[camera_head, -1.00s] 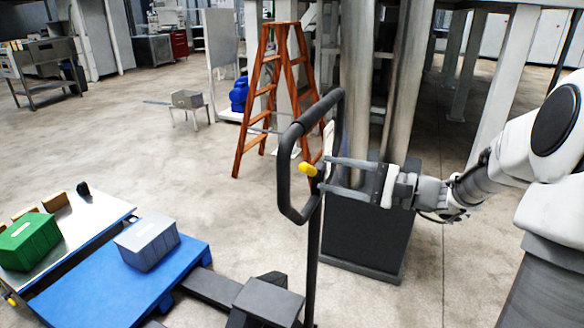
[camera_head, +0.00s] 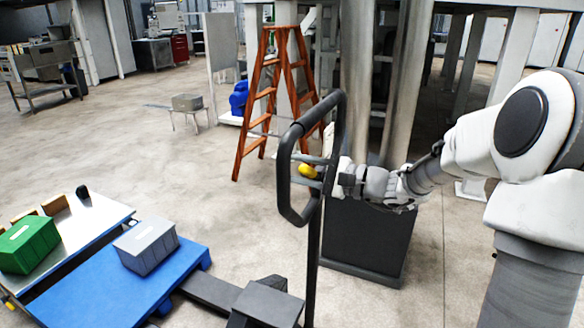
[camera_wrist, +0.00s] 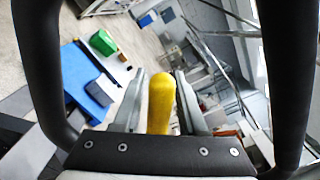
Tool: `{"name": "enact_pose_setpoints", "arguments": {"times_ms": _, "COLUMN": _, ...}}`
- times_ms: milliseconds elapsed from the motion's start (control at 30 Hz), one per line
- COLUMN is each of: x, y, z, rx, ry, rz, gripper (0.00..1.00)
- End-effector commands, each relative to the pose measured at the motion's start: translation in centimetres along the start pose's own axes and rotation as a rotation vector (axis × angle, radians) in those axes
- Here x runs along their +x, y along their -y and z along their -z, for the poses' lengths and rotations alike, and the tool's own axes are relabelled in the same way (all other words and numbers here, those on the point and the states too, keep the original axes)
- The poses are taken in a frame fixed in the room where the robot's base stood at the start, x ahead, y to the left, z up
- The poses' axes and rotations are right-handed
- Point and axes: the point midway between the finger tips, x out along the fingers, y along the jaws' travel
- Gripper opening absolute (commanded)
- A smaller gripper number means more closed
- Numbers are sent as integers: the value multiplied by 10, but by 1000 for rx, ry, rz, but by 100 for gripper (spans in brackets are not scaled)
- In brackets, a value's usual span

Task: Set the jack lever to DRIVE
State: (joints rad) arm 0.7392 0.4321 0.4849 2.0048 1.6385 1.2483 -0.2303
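The jack lever's yellow knob (camera_head: 307,171) sits inside the black loop of the jack handle (camera_head: 284,165). The yellow lever also shows upright in the middle of the wrist view (camera_wrist: 161,100), its lower end hidden behind the handle's riveted crosspiece (camera_wrist: 160,150). My gripper (camera_head: 300,170) reaches into the loop from the right. Its two fingers stand one on each side of the yellow lever in the wrist view, with narrow gaps beside it. The gripper is open and has not closed on the lever. No marking of the lever positions can be read.
The handle's side bars frame my gripper closely. A blue platform (camera_head: 88,290) with a grey bin (camera_head: 146,247) and a green bin (camera_head: 27,245) lie at lower left. An orange ladder (camera_head: 243,150) and a dark block (camera_head: 365,245) stand behind the handle.

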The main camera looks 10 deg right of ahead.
Motion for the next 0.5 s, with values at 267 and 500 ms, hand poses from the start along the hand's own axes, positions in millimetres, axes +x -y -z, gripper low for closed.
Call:
{"name": "enact_pose_setpoints", "arguments": {"times_ms": 267, "x": 0, "y": 0, "z": 0, "rx": 0, "ry": 0, "rz": 0, "gripper": 0}}
{"name": "enact_pose_setpoints", "arguments": {"times_ms": 500, "x": 0, "y": 0, "z": 0, "rx": 0, "ry": 0, "rz": 0, "gripper": 0}}
